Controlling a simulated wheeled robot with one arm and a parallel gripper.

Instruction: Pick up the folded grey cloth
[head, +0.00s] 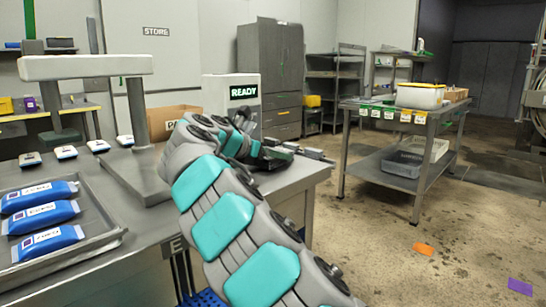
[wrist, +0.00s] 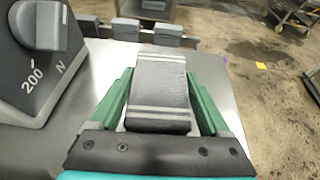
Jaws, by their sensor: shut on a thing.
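The folded grey cloth (wrist: 160,98) shows in the middle of the wrist view, a flat grey block with pale stripes near both ends. My gripper (wrist: 160,80) is shut on it, with one green finger along each long side. The cloth lies lengthwise between the fingers, over the grey worktop (wrist: 97,62); I cannot tell whether it touches the top. In the head view my arm reaches over the worktop (head: 120,255) and hides most of the gripper, and I cannot make out the cloth there.
A dark device with a dial marked 200 N (wrist: 38,75) stands close at the left in the wrist view. Small grey blocks (wrist: 168,32) sit at the worktop's far edge. A tray (head: 108,236) with blue pouches (head: 45,216) lies at left. A steel trolley (head: 420,185) stands apart at right.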

